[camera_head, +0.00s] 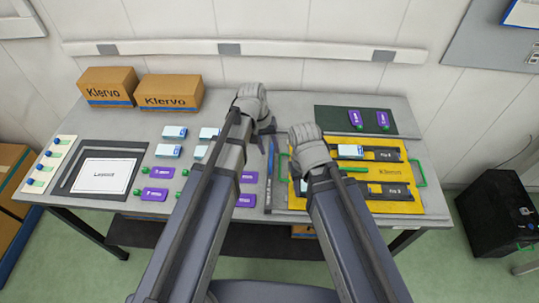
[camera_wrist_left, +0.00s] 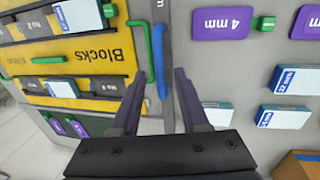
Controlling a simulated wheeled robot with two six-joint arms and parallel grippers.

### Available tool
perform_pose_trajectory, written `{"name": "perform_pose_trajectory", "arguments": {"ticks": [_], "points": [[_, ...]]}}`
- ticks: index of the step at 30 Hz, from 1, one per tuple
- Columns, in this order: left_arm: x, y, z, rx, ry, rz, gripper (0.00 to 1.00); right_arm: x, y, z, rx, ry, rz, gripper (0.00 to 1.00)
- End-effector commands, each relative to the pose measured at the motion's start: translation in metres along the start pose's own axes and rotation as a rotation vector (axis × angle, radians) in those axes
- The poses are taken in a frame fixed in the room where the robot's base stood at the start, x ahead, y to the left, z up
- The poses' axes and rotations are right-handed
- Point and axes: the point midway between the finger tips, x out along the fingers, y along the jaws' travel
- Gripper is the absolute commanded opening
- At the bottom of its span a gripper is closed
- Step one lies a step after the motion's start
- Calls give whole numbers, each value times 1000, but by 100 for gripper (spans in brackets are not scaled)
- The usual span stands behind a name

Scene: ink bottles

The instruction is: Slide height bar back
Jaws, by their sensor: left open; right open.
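A dark upright strip (camera_head: 268,190) with a blue bar (camera_head: 270,158) along it lies between the purple labels and the yellow board; I take it for the height bar. In the left wrist view the blue bar (camera_wrist_left: 161,62) lies beside a green handle, ahead of my open fingers.
The yellow board (camera_head: 393,207) holds dark slots and blocks, with green handles (camera_head: 417,173) at its sides. White-blue boxes (camera_head: 174,132) and purple labels (camera_head: 154,194) lie left of the strip. Two Klervo cartons (camera_head: 108,87) (camera_head: 169,93) stand at the back left. A dark mat (camera_head: 334,117) lies back right.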

Motion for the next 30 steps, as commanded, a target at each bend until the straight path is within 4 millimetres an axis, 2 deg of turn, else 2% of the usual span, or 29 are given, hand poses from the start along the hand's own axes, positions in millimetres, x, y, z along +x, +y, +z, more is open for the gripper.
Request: {"name": "perform_pose_trajectory", "arguments": {"ticks": [1,3,12,24,30], "points": [[8,-1,0,0,0,0,45,8,-1,0,0,0,0,45],[10,0,0,0,0,0,45,10,-1,-1,0,0,0,45],[10,0,0,0,0,0,44,9,-1,0,0,0,0,45],[10,0,0,0,0,0,0,9,-1,-1,0,0,0,45],[10,0,0,0,0,0,0,10,-1,-1,0,0,0,45]]}}
